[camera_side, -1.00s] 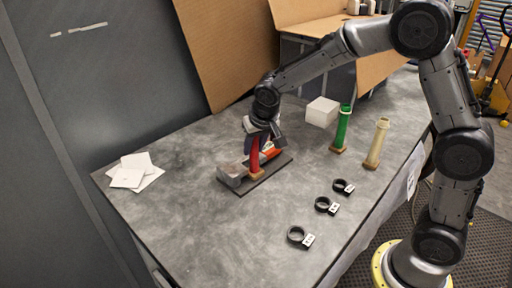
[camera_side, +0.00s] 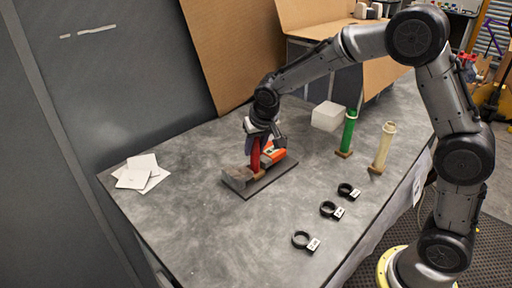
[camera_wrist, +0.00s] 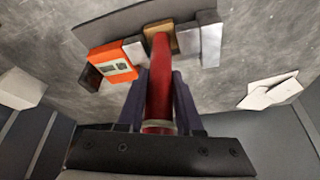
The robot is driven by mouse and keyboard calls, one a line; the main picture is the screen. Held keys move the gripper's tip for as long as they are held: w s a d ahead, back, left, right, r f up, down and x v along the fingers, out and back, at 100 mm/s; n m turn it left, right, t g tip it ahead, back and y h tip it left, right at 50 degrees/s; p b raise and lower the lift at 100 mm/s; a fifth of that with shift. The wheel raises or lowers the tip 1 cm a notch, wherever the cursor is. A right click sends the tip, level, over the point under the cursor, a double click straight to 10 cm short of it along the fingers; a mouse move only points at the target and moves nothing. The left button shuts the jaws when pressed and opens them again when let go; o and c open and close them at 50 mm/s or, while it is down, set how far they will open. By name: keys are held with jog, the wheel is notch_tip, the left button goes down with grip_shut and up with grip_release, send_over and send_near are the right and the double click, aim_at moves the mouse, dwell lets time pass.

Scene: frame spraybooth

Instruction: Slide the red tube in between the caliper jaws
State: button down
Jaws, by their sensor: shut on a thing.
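The red tube (camera_side: 255,156) stands about upright with its tan square foot at the bottom. My gripper (camera_side: 260,141) is shut on the tube from above, one finger on each side in the wrist view (camera_wrist: 159,88). The caliper has an orange body (camera_side: 277,154) with a display, which also shows in the wrist view (camera_wrist: 111,63), and grey jaws on a dark base plate (camera_side: 268,184). In the wrist view the tube's tan foot (camera_wrist: 158,33) lies between the grey jaw by the orange body and the far grey jaw (camera_wrist: 209,43). I cannot tell whether the jaws touch it.
A green tube (camera_side: 349,132) and a cream tube (camera_side: 383,148) stand at the right. A white box (camera_side: 328,116) is behind them. Several black tagged rings, one nearest the front (camera_side: 305,242), lie at the front right. White cards (camera_side: 142,173) lie at the left. The table between is clear.

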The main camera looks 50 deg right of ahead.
jog(key=c, duration=0.5)
grip_release()
jog(key=v, duration=1.4)
